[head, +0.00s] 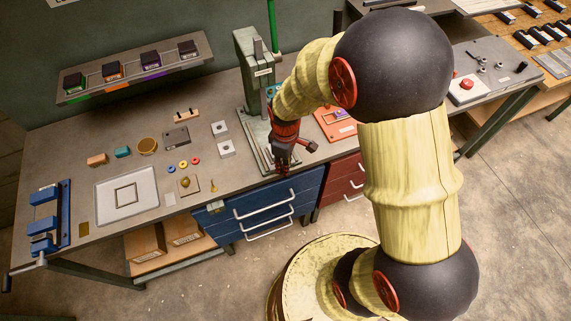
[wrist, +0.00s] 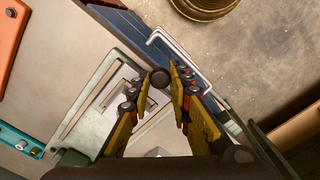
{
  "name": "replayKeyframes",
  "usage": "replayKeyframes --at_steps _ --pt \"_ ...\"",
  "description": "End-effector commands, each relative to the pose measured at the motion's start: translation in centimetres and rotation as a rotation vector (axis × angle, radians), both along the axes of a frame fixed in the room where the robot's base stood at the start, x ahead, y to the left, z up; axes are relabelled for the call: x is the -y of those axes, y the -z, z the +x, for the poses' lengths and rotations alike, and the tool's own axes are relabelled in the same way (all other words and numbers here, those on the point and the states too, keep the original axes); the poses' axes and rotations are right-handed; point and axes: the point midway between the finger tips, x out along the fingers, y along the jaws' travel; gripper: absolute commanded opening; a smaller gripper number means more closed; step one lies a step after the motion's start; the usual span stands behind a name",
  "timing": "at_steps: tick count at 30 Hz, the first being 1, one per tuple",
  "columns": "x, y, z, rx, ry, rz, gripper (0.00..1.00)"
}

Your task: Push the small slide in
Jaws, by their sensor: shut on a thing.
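My gripper (wrist: 160,78) is closed around a dark round knob (wrist: 159,77), which sits between its two fingertips in the wrist view. I take the knob for the handle of the small slide; the slide's body is mostly hidden behind my fingers. In the head view my gripper (head: 282,160) is low over the front end of the fly press base. The green fly press (head: 248,70) stands on the bench behind it. Its pale base plate (wrist: 92,90) shows left of my fingers in the wrist view. How far out the slide stands cannot be told.
Blue drawers (head: 265,208) with light handles are below the bench edge by my gripper. An orange panel (head: 334,123) lies to the right. A white tray (head: 126,195), a blue vise (head: 50,215) and several small parts lie on the left of the bench.

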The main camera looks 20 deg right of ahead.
Motion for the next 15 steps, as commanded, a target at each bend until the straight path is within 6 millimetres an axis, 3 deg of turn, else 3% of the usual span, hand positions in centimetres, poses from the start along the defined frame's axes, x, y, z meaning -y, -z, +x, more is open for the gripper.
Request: replayKeyframes --at_steps 10,15 --pt "0.0 0.0 0.2 0.0 0.0 0.0 0.0" --pt "0.0 0.0 2.6 0.001 0.0 0.0 0.0"
